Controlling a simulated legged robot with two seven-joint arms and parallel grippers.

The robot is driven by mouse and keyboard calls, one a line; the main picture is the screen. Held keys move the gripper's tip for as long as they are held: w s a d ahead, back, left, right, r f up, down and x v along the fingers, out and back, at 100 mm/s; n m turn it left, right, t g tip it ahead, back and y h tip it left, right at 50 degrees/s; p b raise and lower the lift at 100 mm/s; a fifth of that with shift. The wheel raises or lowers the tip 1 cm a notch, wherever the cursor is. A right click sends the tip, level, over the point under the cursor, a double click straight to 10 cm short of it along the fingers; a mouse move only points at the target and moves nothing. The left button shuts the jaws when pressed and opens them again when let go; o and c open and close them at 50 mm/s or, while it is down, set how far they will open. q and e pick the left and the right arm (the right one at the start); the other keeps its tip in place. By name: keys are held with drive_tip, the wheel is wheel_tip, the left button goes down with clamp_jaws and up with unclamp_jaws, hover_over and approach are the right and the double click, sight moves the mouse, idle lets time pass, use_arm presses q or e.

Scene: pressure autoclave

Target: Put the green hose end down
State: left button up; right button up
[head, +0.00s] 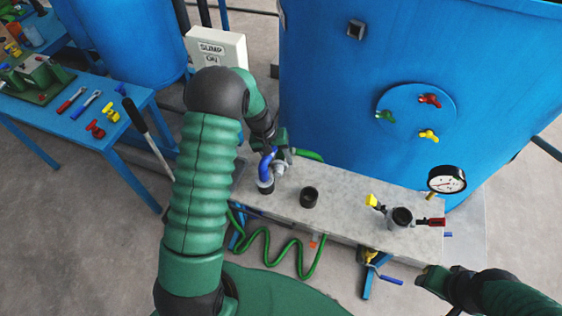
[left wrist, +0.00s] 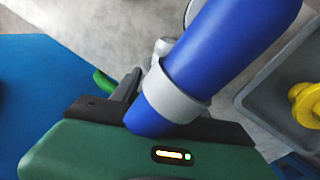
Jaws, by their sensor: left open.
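A green hose (head: 268,250) hangs in loose waves below the front edge of the grey bench. A short green piece (head: 309,155) shows behind my left gripper, close to the tank; it also shows in the left wrist view (left wrist: 104,82). I cannot tell if it is the hose end. My left gripper (head: 280,158) is open over the bench's left part, beside a blue bent pipe (head: 266,166). In the left wrist view a blue pipe (left wrist: 225,45) with a grey collar crosses close in front of the fingers and hides part of them. My right gripper (head: 432,280) is low at the right, its jaws unclear.
The grey bench (head: 345,210) bears a black socket (head: 309,197), a valve fitting with yellow and red handles (head: 402,217) and a pressure gauge (head: 447,180). The big blue tank (head: 400,60) stands behind. A blue tool table (head: 75,115) stands at the left.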

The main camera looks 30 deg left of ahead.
use_arm(q)
drive_tip(key=shift+c, duration=0.2)
drive_tip(key=shift+f, duration=0.1)
clamp_jaws()
